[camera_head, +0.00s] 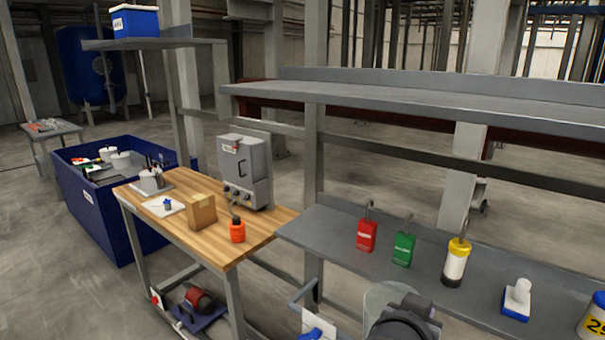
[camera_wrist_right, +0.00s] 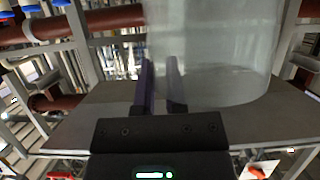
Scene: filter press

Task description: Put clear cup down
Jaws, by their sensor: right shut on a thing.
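The clear cup (camera_head: 378,298) is a transparent cylinder at the bottom of the head view, in front of the lower grey shelf. It fills the upper middle of the right wrist view (camera_wrist_right: 220,50). My right gripper (camera_wrist_right: 160,70) is shut on the cup, with its two dark fingers close together at the cup's left side. In the head view my right wrist hides part of the cup. A grey surface (camera_wrist_right: 85,118) lies behind the cup in the wrist view; I cannot tell whether the cup touches it. My left gripper is not in view.
The wooden bench (camera_head: 265,222) carries a cardboard box (camera_head: 201,211) and an orange bottle (camera_head: 237,231).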

